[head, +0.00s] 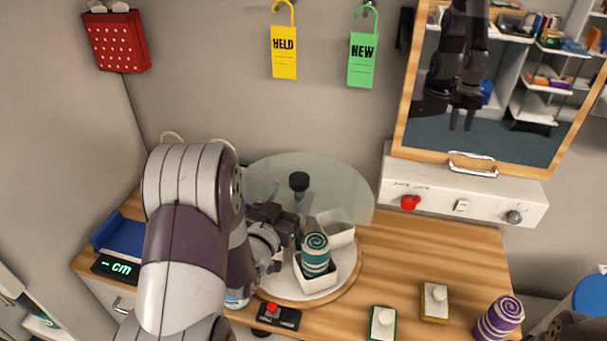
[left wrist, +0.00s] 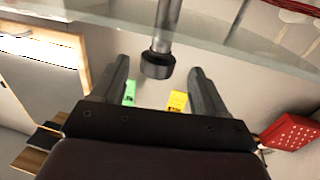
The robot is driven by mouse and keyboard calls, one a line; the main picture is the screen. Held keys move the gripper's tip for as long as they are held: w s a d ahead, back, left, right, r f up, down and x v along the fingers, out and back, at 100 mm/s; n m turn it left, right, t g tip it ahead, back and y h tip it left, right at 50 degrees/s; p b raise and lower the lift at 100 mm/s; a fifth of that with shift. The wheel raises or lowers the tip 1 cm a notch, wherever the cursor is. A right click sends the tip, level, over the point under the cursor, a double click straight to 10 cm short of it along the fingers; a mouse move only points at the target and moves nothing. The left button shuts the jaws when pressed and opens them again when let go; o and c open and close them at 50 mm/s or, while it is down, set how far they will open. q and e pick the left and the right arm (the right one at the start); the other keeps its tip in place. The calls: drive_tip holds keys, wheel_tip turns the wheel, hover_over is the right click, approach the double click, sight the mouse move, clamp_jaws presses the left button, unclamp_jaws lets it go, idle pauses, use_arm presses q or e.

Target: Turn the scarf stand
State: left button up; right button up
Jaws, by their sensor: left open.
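The scarf stand is a round wooden turntable (head: 357,272) with a white top and a clear glass disc (head: 345,190) behind it. A dark knob (head: 299,182) shows at the disc. White bins (head: 338,236) stand on the turntable, and a teal striped rolled scarf (head: 316,254) is upright in the front one. My left gripper (head: 289,197) is open at the knob. In the left wrist view the knob (left wrist: 157,66) on its metal post is between the open fingers (left wrist: 158,75), with gaps visible either side. My right gripper is not directly in view.
A red-button box (head: 278,315) sits before the turntable. A mirror (head: 500,80) stands behind a white control box (head: 465,195). Yellow (head: 284,52) and green tags (head: 362,60) hang on the wall.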

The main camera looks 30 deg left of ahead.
sight(302, 179)
use_arm(q)
drive_tip(key=w+p, duration=0.1)
drive_tip(key=w, duration=0.5)
drive_tip(key=shift+w, duration=0.2)
drive_tip(key=shift+w+a, duration=0.2)
drive_tip(key=shift+a, duration=0.05)
use_arm(e)
drive_tip(key=shift+w+r, duration=0.1)
drive_tip(key=shift+r, duration=0.65)
